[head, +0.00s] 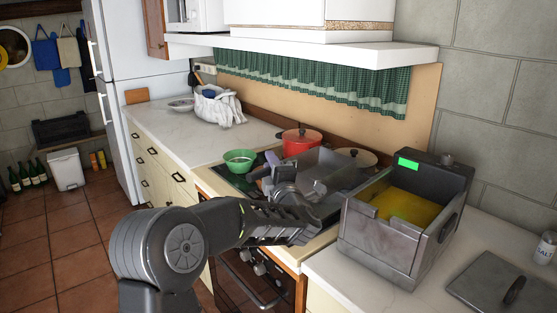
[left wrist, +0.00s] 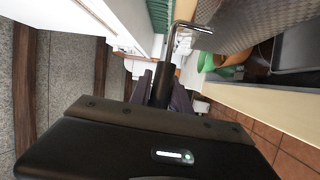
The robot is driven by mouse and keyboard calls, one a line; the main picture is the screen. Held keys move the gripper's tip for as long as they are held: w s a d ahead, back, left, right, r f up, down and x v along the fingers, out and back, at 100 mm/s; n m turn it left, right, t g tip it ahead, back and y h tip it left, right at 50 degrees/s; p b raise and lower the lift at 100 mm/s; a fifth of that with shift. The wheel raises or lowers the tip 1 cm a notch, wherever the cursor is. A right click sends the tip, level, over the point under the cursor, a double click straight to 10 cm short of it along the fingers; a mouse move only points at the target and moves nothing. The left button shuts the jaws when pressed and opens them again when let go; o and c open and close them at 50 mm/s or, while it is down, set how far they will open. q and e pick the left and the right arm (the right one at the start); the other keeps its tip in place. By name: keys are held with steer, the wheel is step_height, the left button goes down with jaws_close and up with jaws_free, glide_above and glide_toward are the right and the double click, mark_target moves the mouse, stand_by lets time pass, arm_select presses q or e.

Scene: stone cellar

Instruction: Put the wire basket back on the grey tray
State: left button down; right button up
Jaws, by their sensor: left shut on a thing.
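The wire basket (head: 326,166) is a grey mesh box above the stove. In the left wrist view its mesh side (left wrist: 238,27) fills the top, with a chrome bracket and black handle running toward my gripper. My left gripper (head: 270,165) is shut on this handle; its fingers (left wrist: 172,98) show beside the handle in the wrist view. The grey tray (head: 327,208) lies at the front right of the stove, partly hidden by my arm and the basket. Whether the basket touches it I cannot tell. My right gripper is not in view.
A fryer (head: 385,240) with yellow oil stands right of the stove. A green bowl (head: 240,162), a red pot (head: 301,144) and a lidded pan (head: 356,155) stand around the basket. A dark lid (head: 492,287) and salt shaker (head: 545,246) are far right.

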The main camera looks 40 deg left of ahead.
arm_select(q)
steer(key=shift+s+r, duration=0.1)
steer(key=shift+s, duration=0.05)
steer(key=shift+f, duration=0.2)
step_height(320, 180, down, 7)
steer(key=b, duration=0.5)
steer(key=shift+r, duration=0.2)
